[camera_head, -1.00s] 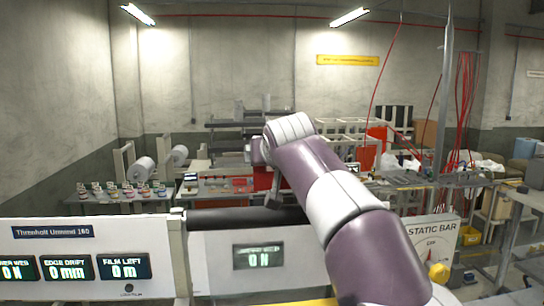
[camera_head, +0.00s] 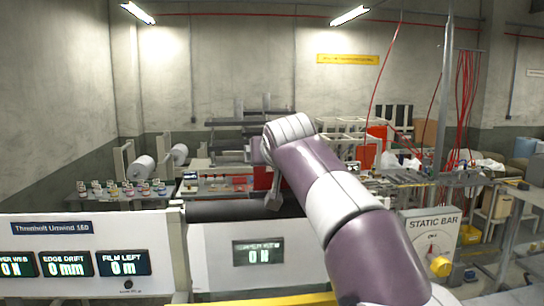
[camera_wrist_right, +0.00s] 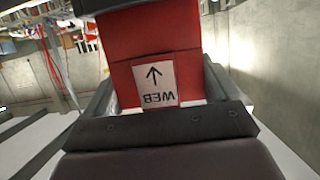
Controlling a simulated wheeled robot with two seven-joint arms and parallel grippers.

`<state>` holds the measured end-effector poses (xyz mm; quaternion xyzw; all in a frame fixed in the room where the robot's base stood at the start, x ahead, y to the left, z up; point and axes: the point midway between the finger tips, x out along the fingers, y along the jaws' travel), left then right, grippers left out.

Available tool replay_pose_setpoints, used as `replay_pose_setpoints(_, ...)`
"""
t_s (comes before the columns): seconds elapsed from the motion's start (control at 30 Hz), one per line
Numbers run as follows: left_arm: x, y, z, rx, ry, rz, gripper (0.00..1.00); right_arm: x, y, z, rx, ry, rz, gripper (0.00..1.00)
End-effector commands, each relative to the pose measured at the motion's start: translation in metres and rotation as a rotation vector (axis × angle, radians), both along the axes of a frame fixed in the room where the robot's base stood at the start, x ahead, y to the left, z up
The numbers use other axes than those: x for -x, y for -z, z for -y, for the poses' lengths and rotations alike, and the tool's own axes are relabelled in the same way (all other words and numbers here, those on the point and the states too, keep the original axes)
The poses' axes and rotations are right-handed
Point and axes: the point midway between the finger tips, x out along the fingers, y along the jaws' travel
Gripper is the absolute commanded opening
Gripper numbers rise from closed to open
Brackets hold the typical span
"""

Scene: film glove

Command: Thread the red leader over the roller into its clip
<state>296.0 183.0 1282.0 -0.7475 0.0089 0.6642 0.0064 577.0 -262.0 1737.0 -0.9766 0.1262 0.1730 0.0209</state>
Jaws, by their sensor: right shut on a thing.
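The red leader (camera_wrist_right: 150,50) fills the middle of the right wrist view, with a white label (camera_wrist_right: 155,82) showing an arrow and the word WEB. My right gripper (camera_wrist_right: 160,88) is shut on the leader, with a grey finger on each side of it. In the head view my right gripper (camera_head: 273,194) is small and partly hidden by my arm, above the right part of the dark roller (camera_head: 228,210). A red patch beside it may be the leader. I cannot make out the clip. My left gripper is out of view.
A white machine panel with displays (camera_head: 67,264) stands at the front left. A static bar box (camera_head: 428,225) with a yellow knob (camera_head: 440,266) is at the right. A yellow strip (camera_head: 270,299) runs along the bottom. Benches with jars and white rolls (camera_head: 141,168) stand behind.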

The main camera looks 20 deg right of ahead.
Motion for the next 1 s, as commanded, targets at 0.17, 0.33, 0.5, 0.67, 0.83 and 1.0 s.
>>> replay_pose_setpoints(0.17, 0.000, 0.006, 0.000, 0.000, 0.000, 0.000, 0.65, 0.000, 0.006, 0.000, 0.000, 0.000, 0.001, 0.58)
replay_pose_setpoints(0.33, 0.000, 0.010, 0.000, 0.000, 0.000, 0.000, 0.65, 0.000, 0.010, 0.000, 0.000, 0.000, 0.001, 0.58)
replay_pose_setpoints(0.5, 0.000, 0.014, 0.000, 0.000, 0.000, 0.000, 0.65, 0.000, 0.014, 0.000, 0.000, 0.000, 0.001, 0.58)
replay_pose_setpoints(0.67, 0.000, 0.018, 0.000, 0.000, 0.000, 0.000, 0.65, 0.000, 0.018, 0.000, 0.000, 0.000, 0.001, 0.58)
replay_pose_setpoints(0.83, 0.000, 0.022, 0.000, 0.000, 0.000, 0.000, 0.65, 0.000, 0.022, 0.000, 0.000, 0.000, 0.001, 0.58)
replay_pose_setpoints(1.0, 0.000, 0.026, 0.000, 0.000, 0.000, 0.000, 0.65, 0.000, 0.026, 0.000, 0.000, 0.000, 0.000, 0.58)
